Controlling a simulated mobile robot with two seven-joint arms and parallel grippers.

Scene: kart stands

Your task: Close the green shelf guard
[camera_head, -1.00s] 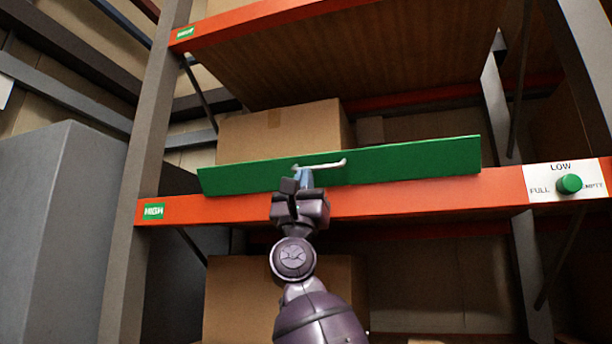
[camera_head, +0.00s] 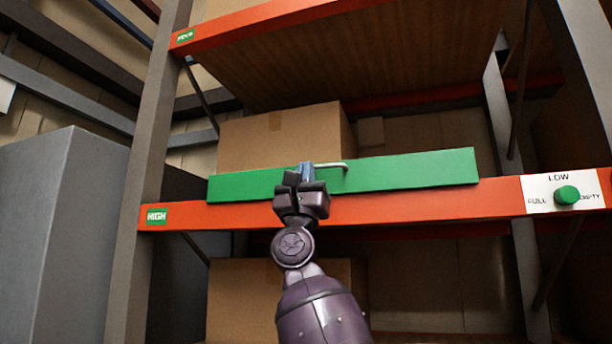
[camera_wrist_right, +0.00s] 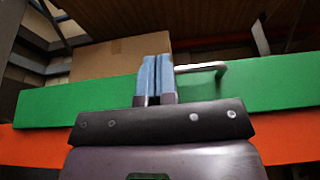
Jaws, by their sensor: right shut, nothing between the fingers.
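The green shelf guard (camera_head: 410,171) is a long board standing nearly upright along the front of the orange shelf beam (camera_head: 420,206). It also shows in the right wrist view (camera_wrist_right: 270,92). A pale bar handle (camera_head: 335,166) sticks out from its upper middle. My right gripper (camera_head: 305,170) is in front of the guard at the left end of the handle. In the right wrist view its blue fingers (camera_wrist_right: 154,78) are together with nothing between them. I cannot tell whether they touch the guard. My left gripper is not in view.
A cardboard box (camera_head: 285,138) stands on the shelf behind the guard. A white panel with a green knob (camera_head: 566,195) is on the beam at the right. A grey upright (camera_head: 150,150) and a grey cabinet (camera_head: 60,230) stand at the left.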

